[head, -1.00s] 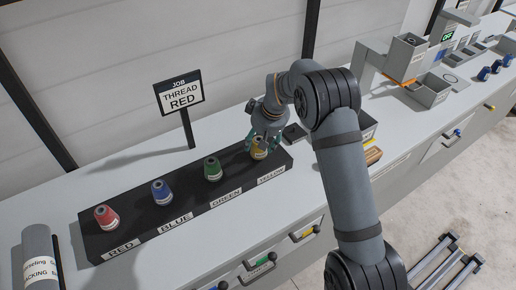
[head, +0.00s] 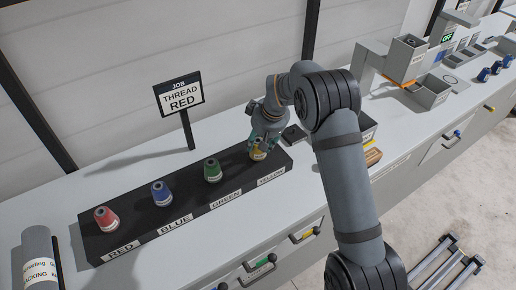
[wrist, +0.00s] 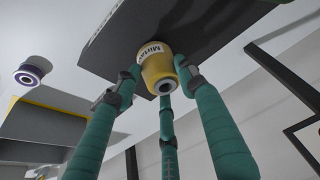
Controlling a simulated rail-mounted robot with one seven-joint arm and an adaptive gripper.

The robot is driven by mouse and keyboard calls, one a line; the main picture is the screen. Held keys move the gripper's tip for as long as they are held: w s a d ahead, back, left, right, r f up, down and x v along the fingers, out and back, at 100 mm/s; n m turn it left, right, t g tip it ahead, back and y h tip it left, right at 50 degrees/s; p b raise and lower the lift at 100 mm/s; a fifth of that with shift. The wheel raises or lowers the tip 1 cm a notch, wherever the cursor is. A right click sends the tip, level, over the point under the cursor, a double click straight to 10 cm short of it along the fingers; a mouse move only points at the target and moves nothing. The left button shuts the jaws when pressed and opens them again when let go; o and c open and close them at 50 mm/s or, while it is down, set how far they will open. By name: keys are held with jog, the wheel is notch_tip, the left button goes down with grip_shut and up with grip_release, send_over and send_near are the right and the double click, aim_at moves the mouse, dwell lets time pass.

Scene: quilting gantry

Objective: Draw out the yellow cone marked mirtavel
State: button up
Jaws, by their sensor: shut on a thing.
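The yellow cone (head: 258,155) stands at the YELLOW place, the right end of the black rack (head: 143,229). In the wrist view the yellow cone (wrist: 157,69) shows a white label that reads roughly "Mirta...", the rest turned out of sight. My gripper (head: 262,145) reaches down over it in the head view and hides much of it. In the wrist view the green fingers of my gripper (wrist: 160,82) are closed around the cone, touching its sides. The cone's base appears to be still at the rack's surface.
Red (head: 106,219), blue (head: 161,193) and green (head: 212,170) cones stand on the same rack to the left. A sign (head: 180,93) behind the rack reads "JOB THREAD RED". A grey bin (head: 431,92) and several blue spools lie farther right.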

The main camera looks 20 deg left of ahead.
jog(key=shift+r, duration=0.2)
jog(key=shift+r+p, duration=1.95)
jog(key=shift+r, duration=0.75)
